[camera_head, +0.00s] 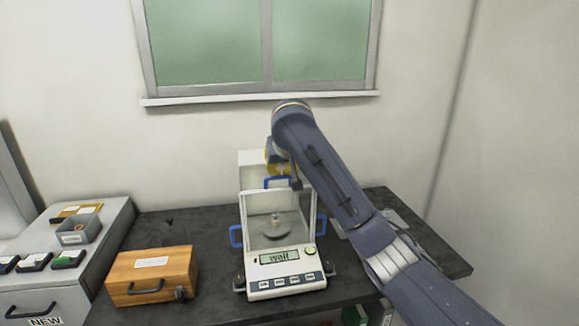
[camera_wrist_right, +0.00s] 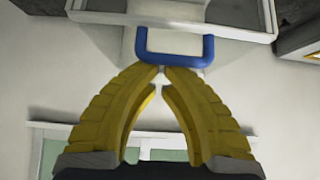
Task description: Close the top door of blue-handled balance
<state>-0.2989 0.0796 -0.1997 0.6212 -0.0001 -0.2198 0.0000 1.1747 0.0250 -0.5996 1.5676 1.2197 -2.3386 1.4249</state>
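The blue-handled balance (camera_head: 284,262) stands on the dark table, with a glass chamber above its display, which reads "wait". A blue handle (camera_head: 277,183) shows at its top, partly hidden by my right arm. It also shows as a blue U-shaped handle in the right wrist view (camera_wrist_right: 175,62). My right gripper (camera_wrist_right: 163,71) has yellow fingers with tips brought together at the handle's bar. I cannot tell whether they touch it, and no clear grip on it shows. How far the top door is open is unclear. My left gripper is out of view.
Blue side handles (camera_head: 236,236) stick out from the balance. A wooden box (camera_head: 150,272) stands to its left. A grey cabinet (camera_head: 55,290) with a small grey bin (camera_head: 77,231) is at the far left. The wall and window (camera_head: 262,45) are behind.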

